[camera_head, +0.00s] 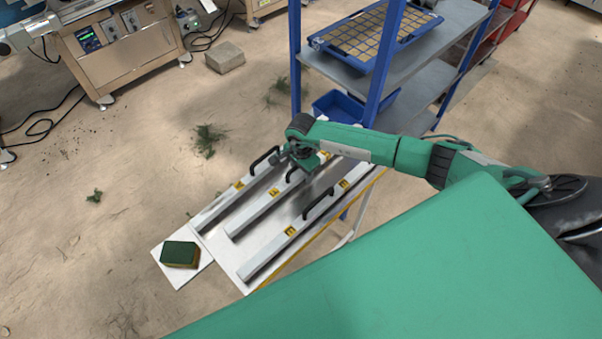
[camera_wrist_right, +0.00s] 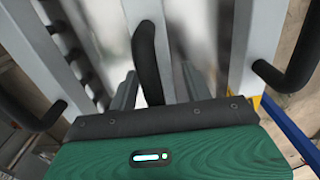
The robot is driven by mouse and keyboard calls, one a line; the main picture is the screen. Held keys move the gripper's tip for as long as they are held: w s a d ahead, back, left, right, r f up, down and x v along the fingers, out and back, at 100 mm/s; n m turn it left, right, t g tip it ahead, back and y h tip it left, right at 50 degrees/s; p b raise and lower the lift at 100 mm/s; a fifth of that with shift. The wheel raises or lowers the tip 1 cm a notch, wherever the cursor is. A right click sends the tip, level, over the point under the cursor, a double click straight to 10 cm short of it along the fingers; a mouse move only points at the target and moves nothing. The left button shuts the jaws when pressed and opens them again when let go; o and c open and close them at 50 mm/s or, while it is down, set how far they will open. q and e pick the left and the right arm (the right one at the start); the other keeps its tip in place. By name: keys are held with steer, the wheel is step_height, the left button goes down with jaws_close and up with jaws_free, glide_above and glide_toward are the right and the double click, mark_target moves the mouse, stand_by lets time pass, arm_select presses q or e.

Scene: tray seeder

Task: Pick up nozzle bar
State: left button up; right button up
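Three long grey nozzle bars with black handles and yellow labels lie side by side on a white table: a left bar (camera_head: 222,208), a middle bar (camera_head: 262,212) and a right bar (camera_head: 275,252). My right gripper (camera_head: 299,172) is low over the middle bar, at its handle (camera_head: 291,175). In the right wrist view the two fingers of my right gripper (camera_wrist_right: 158,88) are apart, with the black handle (camera_wrist_right: 147,55) between them, closer to the left finger. The handle's lower end is hidden behind the gripper body. My left gripper is not in view.
A green and yellow sponge (camera_head: 180,254) lies at the table's near left corner. A blue-posted shelf (camera_head: 388,50) with a blue-framed tray (camera_head: 333,52) stands just behind the table. A large green surface covers the lower right. The floor to the left is mostly free.

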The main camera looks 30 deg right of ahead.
steer(key=c, duration=0.7)
steer(key=shift+c, duration=1.1)
steer(key=shift+r, duration=0.2)
